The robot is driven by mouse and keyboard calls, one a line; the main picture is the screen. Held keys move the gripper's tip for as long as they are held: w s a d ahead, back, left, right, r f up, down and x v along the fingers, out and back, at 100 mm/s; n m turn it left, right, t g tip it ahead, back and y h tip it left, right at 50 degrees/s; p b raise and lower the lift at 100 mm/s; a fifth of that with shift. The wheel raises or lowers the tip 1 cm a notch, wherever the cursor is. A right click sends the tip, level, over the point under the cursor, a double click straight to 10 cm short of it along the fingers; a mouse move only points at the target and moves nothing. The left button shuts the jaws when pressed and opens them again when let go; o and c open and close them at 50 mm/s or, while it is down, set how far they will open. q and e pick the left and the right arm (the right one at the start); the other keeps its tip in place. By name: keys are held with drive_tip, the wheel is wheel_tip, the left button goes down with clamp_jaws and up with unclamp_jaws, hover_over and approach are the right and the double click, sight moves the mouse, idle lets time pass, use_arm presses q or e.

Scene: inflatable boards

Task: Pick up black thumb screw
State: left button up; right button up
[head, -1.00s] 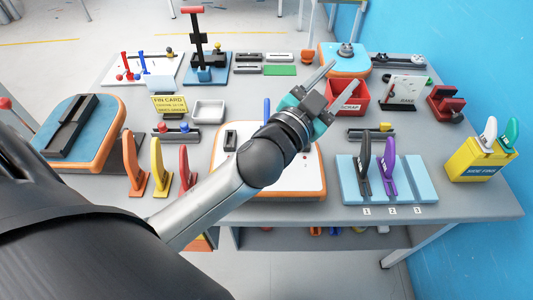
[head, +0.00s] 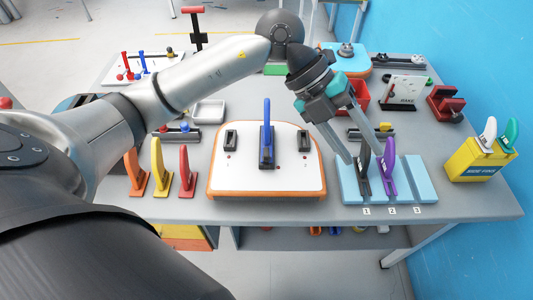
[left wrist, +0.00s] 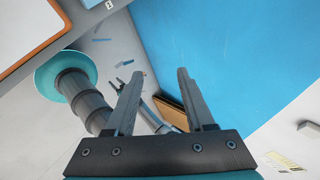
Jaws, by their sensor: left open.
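I cannot pick out the black thumb screw for certain. A small dark knob (head: 170,51) shows at the right end of the white board at the back left. My left gripper (head: 362,157) is open and points down in the head view, its fingertips in front of or just above the black fin (head: 365,180) on the light blue rack (head: 420,180). I cannot tell whether they touch it. In the left wrist view the two fingers (left wrist: 157,72) are apart with nothing held between them. My right gripper does not show clearly.
A purple fin (head: 389,175) stands beside the black one. A white board with orange rim (head: 225,185) holds an upright blue fin (head: 267,145). A short rail with a yellow knob (head: 386,127) lies behind the rack. A yellow box (head: 477,160) holds two fins. Blue wall at right.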

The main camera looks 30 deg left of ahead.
use_arm(q)
drive_tip(key=w+a+f+n+y, duration=0.1)
drive_tip(key=w+a+f+y, duration=0.1)
drive_tip(key=a+y, duration=0.5)
drive_tip(key=n+y, duration=0.2)
drive_tip(key=n, duration=0.1)
hover_over(266, 152)
wheel_tip(266, 152, down, 14)
drive_tip(key=shift+r, duration=0.1)
clamp_jaws()
